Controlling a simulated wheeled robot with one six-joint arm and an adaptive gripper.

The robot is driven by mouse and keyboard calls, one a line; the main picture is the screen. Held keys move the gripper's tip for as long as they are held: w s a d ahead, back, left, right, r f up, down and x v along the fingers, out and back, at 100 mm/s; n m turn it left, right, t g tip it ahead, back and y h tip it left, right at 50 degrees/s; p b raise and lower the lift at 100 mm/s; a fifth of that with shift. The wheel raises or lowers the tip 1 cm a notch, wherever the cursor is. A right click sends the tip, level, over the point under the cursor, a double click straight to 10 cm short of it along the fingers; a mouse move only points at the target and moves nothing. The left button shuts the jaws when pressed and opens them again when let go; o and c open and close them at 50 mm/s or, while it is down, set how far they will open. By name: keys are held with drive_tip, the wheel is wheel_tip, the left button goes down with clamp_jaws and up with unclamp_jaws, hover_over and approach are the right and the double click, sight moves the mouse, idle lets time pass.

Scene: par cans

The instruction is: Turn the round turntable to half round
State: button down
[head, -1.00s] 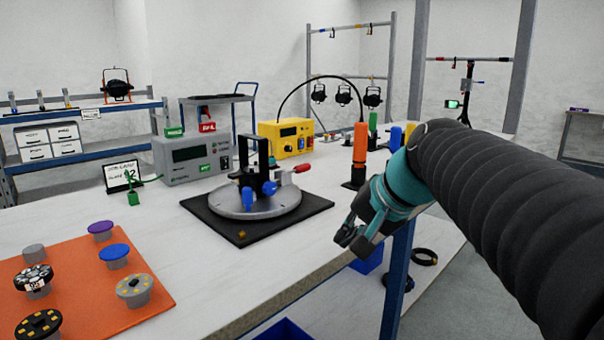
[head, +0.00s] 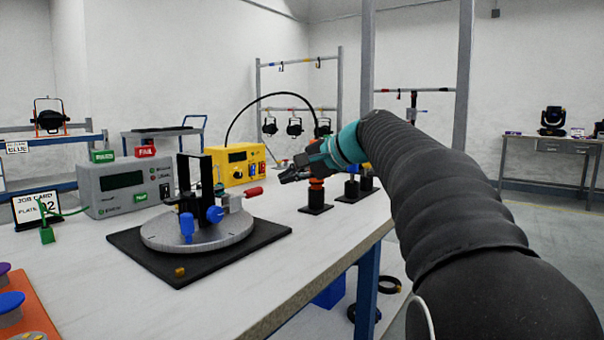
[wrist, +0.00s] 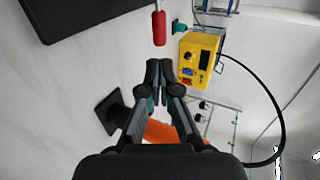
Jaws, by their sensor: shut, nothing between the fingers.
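The round grey turntable (head: 205,238) sits on a black square base (head: 150,262) on the white bench. It carries a black upright frame (head: 193,178), blue knobs (head: 187,226) and a handle with a red grip (head: 253,192) pointing right. My gripper (head: 287,176) is to the right of the turntable, above the bench, apart from the red grip. In the wrist view my gripper (wrist: 159,64) is shut and empty, its fingertips just below the red grip (wrist: 159,28) in the picture. The wrist view shows only a corner of the black base (wrist: 80,15).
A yellow box (head: 238,168) with a black cable stands behind. A grey meter box (head: 125,188) is at the back left.

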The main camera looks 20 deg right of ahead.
sight(259, 189)
drive_tip(key=x, duration=0.7)
drive_tip(key=shift+w+a+f+b, duration=0.15)
drive_tip(key=shift+w+a+b, duration=0.1)
drive_tip(key=shift+b, duration=0.1)
drive_tip(key=shift+w, duration=0.15)
